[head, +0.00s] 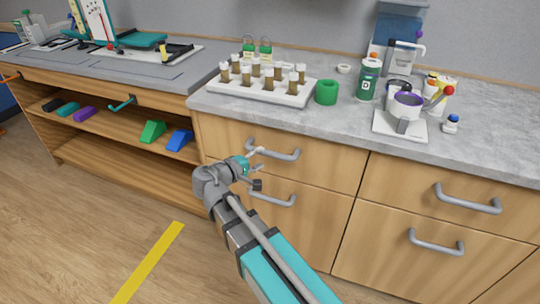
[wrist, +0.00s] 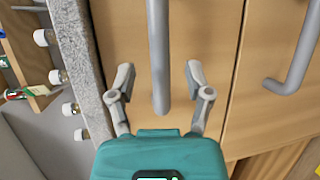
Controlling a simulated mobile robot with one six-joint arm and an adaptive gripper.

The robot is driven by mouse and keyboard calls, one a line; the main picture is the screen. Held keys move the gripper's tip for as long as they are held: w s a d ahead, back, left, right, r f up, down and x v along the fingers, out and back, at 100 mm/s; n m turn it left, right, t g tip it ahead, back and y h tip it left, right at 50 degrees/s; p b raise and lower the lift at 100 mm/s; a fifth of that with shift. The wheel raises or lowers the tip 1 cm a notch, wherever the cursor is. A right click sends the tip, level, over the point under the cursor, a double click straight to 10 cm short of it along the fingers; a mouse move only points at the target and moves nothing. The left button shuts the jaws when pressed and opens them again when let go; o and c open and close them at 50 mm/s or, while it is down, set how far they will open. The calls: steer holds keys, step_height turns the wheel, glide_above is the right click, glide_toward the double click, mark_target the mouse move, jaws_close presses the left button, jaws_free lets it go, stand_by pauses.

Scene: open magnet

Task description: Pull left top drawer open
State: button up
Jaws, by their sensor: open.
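The left top drawer (head: 325,157) is a wooden front under the grey counter, and it looks closed. Its grey bar handle (head: 277,152) runs across the front. My gripper (head: 256,165) is just in front of this drawer, near the left end of the handle. In the wrist view the handle (wrist: 158,60) comes down between the two open fingers of my gripper (wrist: 158,82), with a gap on each side. Whether the fingers reach around the bar in depth I cannot tell.
The lower left drawer has its own handle (head: 272,198) just below my gripper. Right drawers carry handles (head: 467,199). On the counter (head: 350,115) stand a white vial rack (head: 262,92), a green cup (head: 326,92) and a scale (head: 399,124). The floor in front is clear.

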mark_target(267, 155)
steer(key=shift+b+x, duration=0.35)
steer(key=shift+x, duration=2)
